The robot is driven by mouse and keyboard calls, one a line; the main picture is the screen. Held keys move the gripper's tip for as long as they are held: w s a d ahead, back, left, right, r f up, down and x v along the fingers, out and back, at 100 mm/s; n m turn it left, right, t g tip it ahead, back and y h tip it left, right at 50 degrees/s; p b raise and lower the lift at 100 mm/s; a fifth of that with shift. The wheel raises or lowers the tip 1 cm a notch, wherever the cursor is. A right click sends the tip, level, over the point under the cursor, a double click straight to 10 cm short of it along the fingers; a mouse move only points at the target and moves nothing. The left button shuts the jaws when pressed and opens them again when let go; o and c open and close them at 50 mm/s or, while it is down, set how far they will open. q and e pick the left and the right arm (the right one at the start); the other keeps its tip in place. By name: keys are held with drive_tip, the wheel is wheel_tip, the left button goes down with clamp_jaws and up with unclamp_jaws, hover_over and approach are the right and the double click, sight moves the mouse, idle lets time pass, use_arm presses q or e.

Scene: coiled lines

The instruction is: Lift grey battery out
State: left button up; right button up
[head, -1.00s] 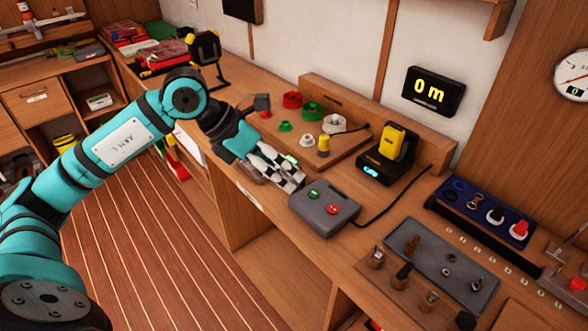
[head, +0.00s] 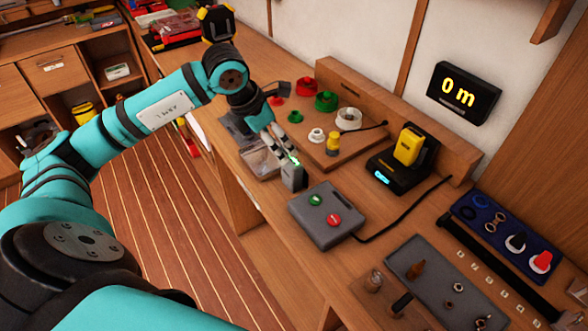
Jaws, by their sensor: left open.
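A small dark grey block, which looks like the grey battery (head: 293,178), stands upright on the bench just left of the button box. My left gripper (head: 284,152) reaches in from the left, its fingers pointing down toward the block. It is open, with its fingertips at or just behind the block's top; I cannot tell whether they touch it. A yellow battery (head: 408,145) sits upright in the black charger (head: 384,177), which has a lit blue display. My right gripper is not in view.
A grey box with green and red buttons (head: 340,237) stands close to the block, its cable running right. A clear tray (head: 262,165) lies beside my gripper. Behind is a board with coloured rings and a yellow-topped peg (head: 333,144). A wall display (head: 463,93) reads 0 m.

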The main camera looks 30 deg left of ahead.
sight(290, 161)
use_arm(q)
drive_tip(key=p+x, duration=0.3)
drive_tip(key=x, duration=0.7)
drive_tip(key=shift+d+r+p, duration=0.1)
drive_tip(key=shift+d+p, duration=0.05)
drive_tip(key=shift+p, duration=0.2)
drive_tip(key=shift+w+f, duration=0.1)
drive_tip(key=shift+f, duration=0.2)
drive_tip(key=shift+r, duration=0.1)
drive_tip(key=c, duration=1.5)
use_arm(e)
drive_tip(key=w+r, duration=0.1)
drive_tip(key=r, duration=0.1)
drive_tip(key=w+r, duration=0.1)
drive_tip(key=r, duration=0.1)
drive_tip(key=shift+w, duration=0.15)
use_arm(q)
drive_tip(key=shift+c, duration=0.2)
